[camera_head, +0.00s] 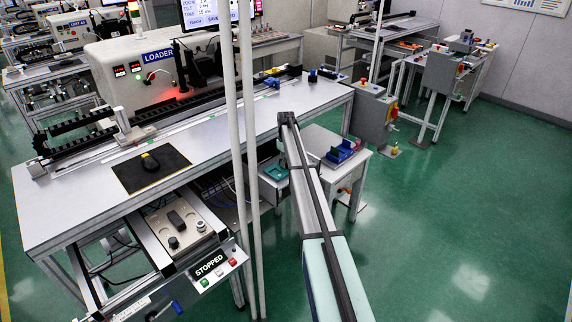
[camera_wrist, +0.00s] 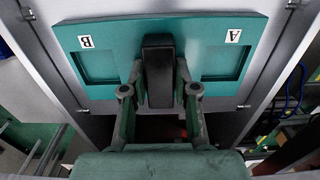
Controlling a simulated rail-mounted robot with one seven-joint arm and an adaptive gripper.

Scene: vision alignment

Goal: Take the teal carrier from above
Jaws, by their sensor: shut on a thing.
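The teal carrier (camera_wrist: 204,34) fills the upper part of the wrist view. It is a flat plate with two square recesses, labelled A at right and B at left, and a dark upright handle (camera_wrist: 158,65) between them. My gripper (camera_wrist: 160,82) has its fingers on either side of the handle, closed on it. The carrier also shows in the head view (camera_head: 275,172), at the left of a small white side table, partly hidden by my arm. My gripper cannot be made out in the head view.
A blue holder (camera_head: 342,152) stands on the side table (camera_head: 322,140) right of my arm. A long workbench (camera_head: 95,190) with a loader machine stands at left, with two thin white posts in front. Green floor (camera_head: 450,220) is open at right.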

